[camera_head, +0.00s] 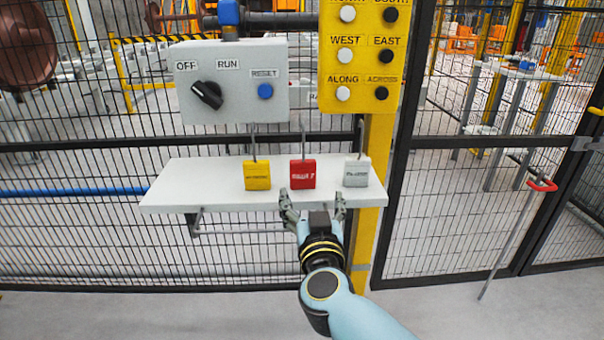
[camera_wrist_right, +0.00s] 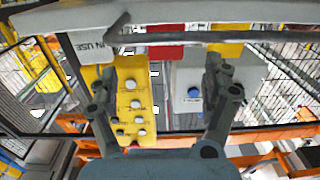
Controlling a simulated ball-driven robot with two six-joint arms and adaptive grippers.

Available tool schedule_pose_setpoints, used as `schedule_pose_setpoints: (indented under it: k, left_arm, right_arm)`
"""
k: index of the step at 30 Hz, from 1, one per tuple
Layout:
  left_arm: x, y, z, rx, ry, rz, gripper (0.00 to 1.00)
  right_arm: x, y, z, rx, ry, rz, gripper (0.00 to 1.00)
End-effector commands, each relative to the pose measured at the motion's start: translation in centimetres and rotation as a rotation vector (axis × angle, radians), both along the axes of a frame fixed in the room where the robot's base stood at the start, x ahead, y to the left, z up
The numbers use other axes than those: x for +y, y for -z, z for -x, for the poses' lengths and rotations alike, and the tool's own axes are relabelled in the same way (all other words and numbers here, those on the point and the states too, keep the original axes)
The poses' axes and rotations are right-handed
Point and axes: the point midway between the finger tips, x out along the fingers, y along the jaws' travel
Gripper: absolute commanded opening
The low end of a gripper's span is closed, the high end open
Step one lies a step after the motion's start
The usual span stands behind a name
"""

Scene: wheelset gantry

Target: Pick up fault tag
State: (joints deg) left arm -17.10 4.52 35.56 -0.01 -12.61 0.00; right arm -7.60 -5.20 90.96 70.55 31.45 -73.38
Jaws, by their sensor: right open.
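Three tags with upright stems stand in a row on a white shelf (camera_head: 225,190): a yellow tag (camera_head: 257,175), a red tag (camera_head: 303,174) and a white tag (camera_head: 356,172). Their lettering is too small to read in the head view, so I cannot tell which is the fault tag. In the wrist view the white tag (camera_wrist_right: 91,47) reads "IN USE", with the red tag (camera_wrist_right: 166,54) and yellow tag (camera_wrist_right: 226,49) beside it. My right gripper (camera_head: 312,204) is open and empty at the shelf's front edge, its fingers spread just before the red tag. My left gripper is out of view.
A grey control box (camera_head: 232,105) with a black knob and blue button hangs above the shelf. A yellow button panel (camera_head: 360,70) is on the yellow post. Black mesh fence stands behind. A red-handled rod (camera_head: 515,245) leans at right.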

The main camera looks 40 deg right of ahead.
Motion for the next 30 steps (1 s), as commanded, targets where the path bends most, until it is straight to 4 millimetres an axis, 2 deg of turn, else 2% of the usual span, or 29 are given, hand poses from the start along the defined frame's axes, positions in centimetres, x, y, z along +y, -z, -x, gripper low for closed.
schedule_pose_setpoints:
  k: [3,11,18,22,28,30]
  left_arm:
    - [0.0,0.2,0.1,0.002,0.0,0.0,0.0]
    - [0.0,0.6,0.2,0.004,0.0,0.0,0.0]
    - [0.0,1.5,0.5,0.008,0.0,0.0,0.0]
    - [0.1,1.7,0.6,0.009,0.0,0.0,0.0]
    - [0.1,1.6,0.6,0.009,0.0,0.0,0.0]
    - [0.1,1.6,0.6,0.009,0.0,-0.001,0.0]
  right_arm:
    - [-1.1,-0.1,-2.0,-0.003,-0.002,0.003,0.83]
    - [-2.2,-0.2,-4.2,-0.002,-0.003,0.001,0.83]
    - [-3.4,-0.4,-7.6,-0.001,-0.005,0.003,0.83]
    - [-3.9,-0.5,-8.4,-0.001,-0.005,0.001,0.83]
    - [-3.9,-0.6,-8.4,0.0,-0.005,0.0,0.83]
    - [-3.9,-0.6,-8.4,-0.001,-0.004,0.001,0.75]
